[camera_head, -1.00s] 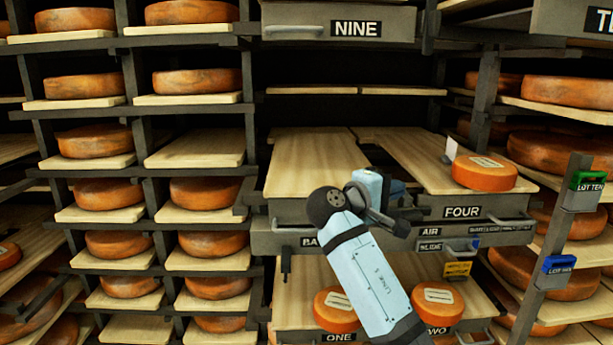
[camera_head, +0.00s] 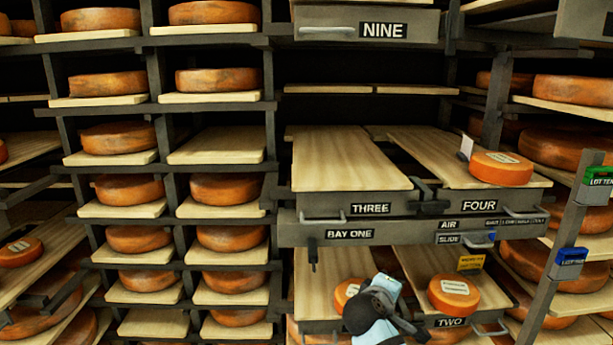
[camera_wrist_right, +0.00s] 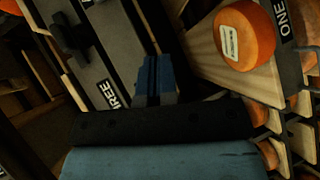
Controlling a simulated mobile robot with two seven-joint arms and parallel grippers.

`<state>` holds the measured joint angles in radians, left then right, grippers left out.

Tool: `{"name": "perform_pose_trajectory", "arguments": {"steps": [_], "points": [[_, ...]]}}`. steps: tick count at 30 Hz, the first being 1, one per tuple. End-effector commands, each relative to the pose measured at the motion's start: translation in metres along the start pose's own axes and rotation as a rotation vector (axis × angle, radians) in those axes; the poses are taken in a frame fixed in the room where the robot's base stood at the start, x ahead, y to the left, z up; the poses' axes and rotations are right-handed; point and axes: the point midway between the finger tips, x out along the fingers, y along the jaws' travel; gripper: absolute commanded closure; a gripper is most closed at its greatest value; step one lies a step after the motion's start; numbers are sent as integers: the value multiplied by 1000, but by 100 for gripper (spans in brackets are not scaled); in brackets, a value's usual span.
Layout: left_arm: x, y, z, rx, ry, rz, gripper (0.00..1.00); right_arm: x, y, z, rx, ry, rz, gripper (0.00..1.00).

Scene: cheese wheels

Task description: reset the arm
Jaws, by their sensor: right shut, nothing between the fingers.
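My right arm shows at the bottom of the head view, a pale blue link and dark joint (camera_head: 372,310) in front of the lower shelf's board ONE. Its gripper (camera_wrist_right: 156,62) shows in the right wrist view as two blue fingers closed together with nothing between them. In that view the fingers appear near the front of the drawer labelled THREE (camera_wrist_right: 106,95). An orange cheese wheel (camera_wrist_right: 245,38) with a white label sits on the board marked ONE; in the head view it is partly hidden by my arm. My left gripper is not in view.
Boards THREE (camera_head: 345,160) and FOUR (camera_head: 425,155) are pulled out at mid-height; a labelled wheel (camera_head: 500,168) sits on FOUR. Another wheel (camera_head: 453,294) sits on board TWO. Drawer NINE (camera_head: 365,22) overhangs above. A post with green and blue tags (camera_head: 566,262) stands at the right.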

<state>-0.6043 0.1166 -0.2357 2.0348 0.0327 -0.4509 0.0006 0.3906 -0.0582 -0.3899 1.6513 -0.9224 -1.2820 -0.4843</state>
Motion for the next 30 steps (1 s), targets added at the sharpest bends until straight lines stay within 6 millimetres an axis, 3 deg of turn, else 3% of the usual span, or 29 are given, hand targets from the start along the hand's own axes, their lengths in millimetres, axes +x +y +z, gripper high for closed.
{"name": "perform_pose_trajectory", "arguments": {"steps": [1,6,9,13,18,25,28,30], "points": [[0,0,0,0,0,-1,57,0,-39,17,26,43,-66,100],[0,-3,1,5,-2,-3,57,-21,-144,68,186,190,-280,100],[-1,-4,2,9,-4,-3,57,-45,-195,101,306,252,-405,100],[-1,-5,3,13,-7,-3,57,-85,-246,145,485,306,-553,100],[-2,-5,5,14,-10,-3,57,-132,-281,191,698,331,-694,100],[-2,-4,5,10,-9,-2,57,-181,-300,237,924,323,-811,100],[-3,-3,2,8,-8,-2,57,-199,-300,254,1011,314,-847,100],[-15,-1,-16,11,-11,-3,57,-202,-276,247,1000,324,-836,100]]}}
